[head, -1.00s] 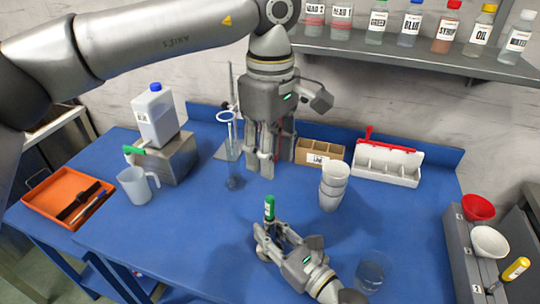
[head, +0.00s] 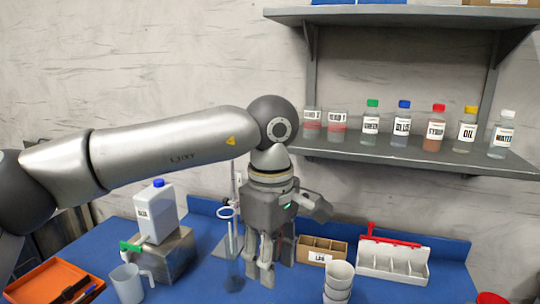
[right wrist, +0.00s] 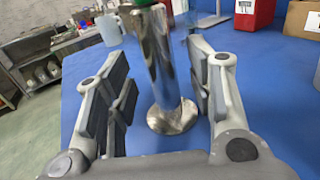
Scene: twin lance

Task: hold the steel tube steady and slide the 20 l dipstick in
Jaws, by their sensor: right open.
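The steel tube (right wrist: 168,75) stands upright on its round foot on the blue table in the right wrist view. My right gripper (right wrist: 160,108) is open, with one finger on each side of the tube and gaps to it. A green piece (right wrist: 180,5) shows at the tube's top, cut by the picture edge; I cannot tell if it is the dipstick. My left gripper (head: 262,268) points down over the back of the table in the head view, right of a clear cylinder (head: 235,270). I see nothing clearly held in it; its opening is unclear. The right gripper is outside the head view.
A white jug (head: 156,212) stands on a steel box (head: 168,258) at left, near a measuring cup (head: 128,283) and an orange tray (head: 48,280). Stacked cups (head: 338,282), a cardboard box (head: 322,248) and a white rack (head: 392,265) stand right. Bottles line the shelf (head: 420,155).

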